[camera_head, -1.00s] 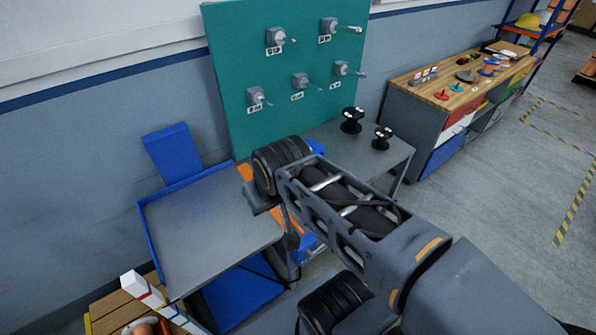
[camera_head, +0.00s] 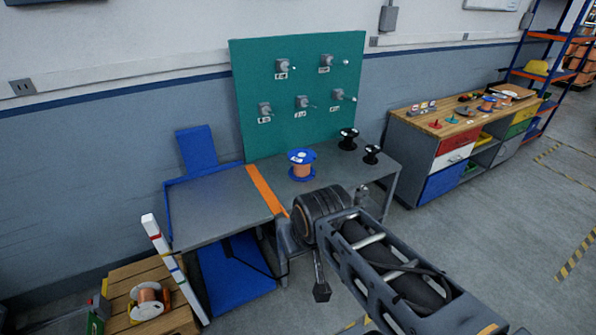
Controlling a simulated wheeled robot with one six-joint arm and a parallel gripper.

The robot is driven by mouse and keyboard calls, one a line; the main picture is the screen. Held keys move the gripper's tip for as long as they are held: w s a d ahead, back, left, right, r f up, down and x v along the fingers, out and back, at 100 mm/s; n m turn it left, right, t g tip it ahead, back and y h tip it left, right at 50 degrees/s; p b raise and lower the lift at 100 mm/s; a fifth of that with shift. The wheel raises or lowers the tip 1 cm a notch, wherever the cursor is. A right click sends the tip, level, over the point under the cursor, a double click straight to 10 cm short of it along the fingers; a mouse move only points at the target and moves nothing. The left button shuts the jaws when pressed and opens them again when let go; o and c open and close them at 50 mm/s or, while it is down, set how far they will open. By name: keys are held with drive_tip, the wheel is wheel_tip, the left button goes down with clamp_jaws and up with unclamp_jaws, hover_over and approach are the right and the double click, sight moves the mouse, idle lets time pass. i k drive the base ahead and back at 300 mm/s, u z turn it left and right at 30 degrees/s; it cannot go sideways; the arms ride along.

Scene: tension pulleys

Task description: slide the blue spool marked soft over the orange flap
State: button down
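A blue spool (camera_head: 301,173) wound with copper-coloured wire stands upright on the grey bench, to the right of the orange flap. A pale label shows on its top, too small to read. The orange flap (camera_head: 264,188) is a strip running front to back across the bench; my arm is close to its near end. My gripper (camera_head: 321,290) shows only in part, as a dark tip hanging low in front of the bench. My arm hides the rest, so its opening cannot be judged. It is apart from the spool.
Two black spools (camera_head: 348,140) stand at the bench's back right. A green board (camera_head: 300,95) with several labelled pulley arms rises behind. The bench's left part (camera_head: 215,205) is bare, with a blue rim. A striped post (camera_head: 165,255) and a wooden crate (camera_head: 120,285) stand front left.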

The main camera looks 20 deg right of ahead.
sight(302, 158)
drive_tip(key=z, duration=0.55)
drive_tip(key=i, duration=1.35)
drive_tip(key=u, duration=0.85)
drive_tip(key=i, duration=0.35)
drive_tip(key=u, duration=0.4)
